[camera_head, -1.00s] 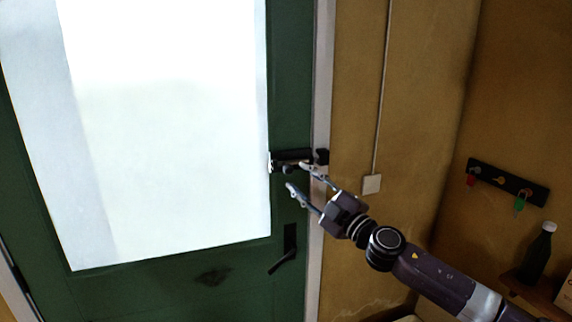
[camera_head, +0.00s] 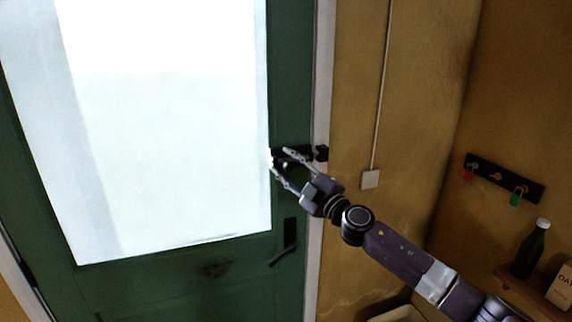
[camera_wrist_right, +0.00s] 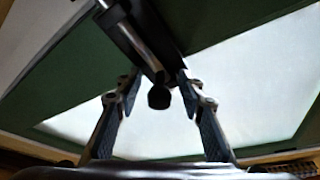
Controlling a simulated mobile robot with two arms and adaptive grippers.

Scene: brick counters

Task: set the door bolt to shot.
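The door bolt (camera_head: 306,153) is a dark fitting on the green door's right edge, level with a dark keeper (camera_head: 321,153) on the pale frame. My right gripper (camera_head: 281,158) is at the bolt's left end with its fingers apart. In the right wrist view the bolt's metal rod (camera_wrist_right: 143,47) runs down to a dark round knob (camera_wrist_right: 158,97). The knob shows between the open fingers of the right gripper (camera_wrist_right: 158,80); no clear grip on it shows. Whether the rod's end is in the keeper cannot be told. My left gripper is not in view.
The green door (camera_head: 130,290) has a bright glass pane and a dark handle (camera_head: 285,254) below the bolt. To the right are a wall switch (camera_head: 370,179), a key rack (camera_head: 503,178) and a shelf (camera_head: 525,291) with a bottle (camera_head: 530,250) and a carton.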

